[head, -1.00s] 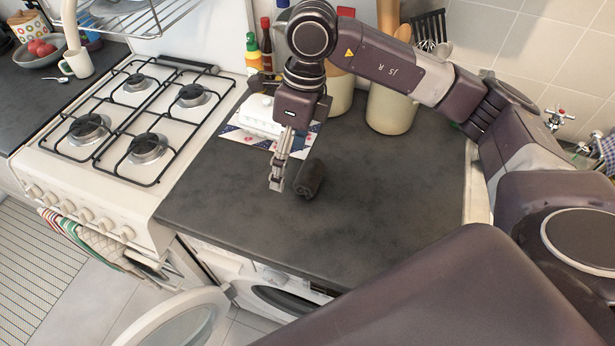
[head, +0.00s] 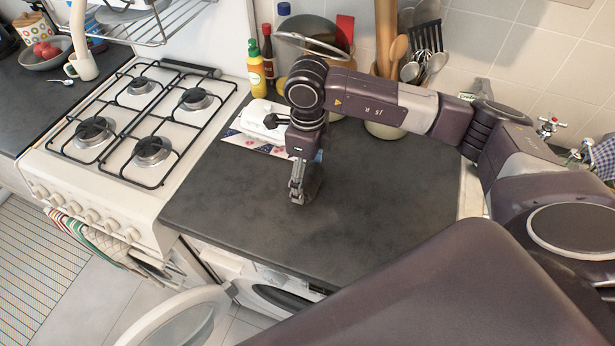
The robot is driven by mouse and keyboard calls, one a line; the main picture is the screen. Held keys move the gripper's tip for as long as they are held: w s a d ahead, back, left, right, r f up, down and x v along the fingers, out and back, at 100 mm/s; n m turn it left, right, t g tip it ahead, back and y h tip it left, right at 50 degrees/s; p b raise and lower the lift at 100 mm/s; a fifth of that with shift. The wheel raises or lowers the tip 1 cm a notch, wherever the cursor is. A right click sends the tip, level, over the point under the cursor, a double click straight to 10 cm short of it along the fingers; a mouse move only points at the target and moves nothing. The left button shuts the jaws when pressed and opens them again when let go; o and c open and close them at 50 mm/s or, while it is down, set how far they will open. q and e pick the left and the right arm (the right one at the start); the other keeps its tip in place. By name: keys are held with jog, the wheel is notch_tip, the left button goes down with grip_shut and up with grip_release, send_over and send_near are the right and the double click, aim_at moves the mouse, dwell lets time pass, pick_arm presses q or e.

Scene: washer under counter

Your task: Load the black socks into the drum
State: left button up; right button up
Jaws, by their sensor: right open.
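The black socks (head: 315,187), a dark rolled bundle, lie on the dark counter, mostly hidden behind my right gripper. My right gripper (head: 297,200) points down at the bundle, open, with its fingers low over the counter. Whether the fingers touch or straddle the socks cannot be told from this angle. The washer (head: 284,298) is under the counter, with its round door (head: 182,318) swung open to the left. Only the upper part of its opening shows, and the drum inside is mostly hidden by the counter and my own body. My left gripper is not in view.
A white gas stove (head: 130,125) stands left of the counter (head: 230,215). A white box-like item (head: 262,118) on a patterned cloth, bottles (head: 256,68), a pot (head: 310,42) and a utensil holder (head: 385,122) stand at the back. The counter's front is clear.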

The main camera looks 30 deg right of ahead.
jog(key=c, duration=1.3)
jog(key=shift+c, duration=0.2)
jog(key=shift+r, duration=0.15)
notch_tip(320, 180, up, 10)
jog(key=b, duration=0.3)
jog(key=shift+w, duration=0.15)
notch_tip(320, 180, up, 10)
send_over(307, 173)
